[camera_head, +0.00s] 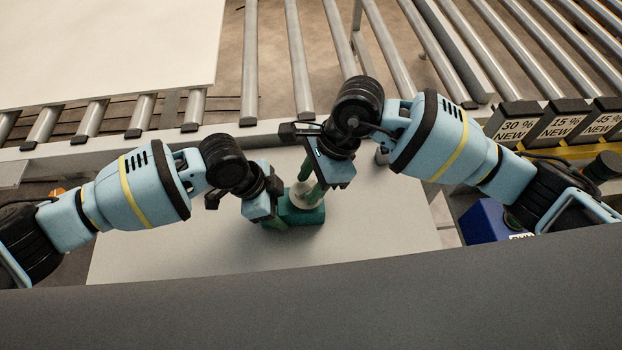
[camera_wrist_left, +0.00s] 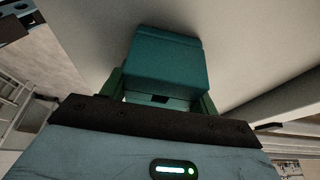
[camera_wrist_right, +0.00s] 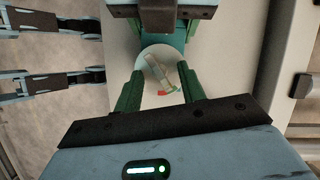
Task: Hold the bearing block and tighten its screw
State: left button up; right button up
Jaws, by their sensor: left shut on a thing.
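The teal bearing block (camera_head: 303,214) stands on the pale table; it fills the space between the fingers in the left wrist view (camera_wrist_left: 165,62). My left gripper (camera_head: 285,212) is shut on the block from the left. The screw has a pale round head (camera_head: 304,196) on top of the block.
The pale table (camera_head: 170,240) is otherwise clear around the block. A roller conveyor (camera_head: 296,60) runs behind, with a white board (camera_head: 100,50) at upper left. Small printed signs (camera_head: 520,128) and a blue box (camera_head: 487,222) are at right.

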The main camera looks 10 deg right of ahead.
jog(key=shift+r, duration=0.1)
jog(key=v, duration=1.2)
pick_arm(q)
jog(key=o, duration=1.7)
jog(key=shift+c, duration=0.2)
jog(key=v, duration=1.2)
jog(key=shift+s+f, duration=0.1)
pick_arm(e)
jog(key=shift+s, duration=0.1)
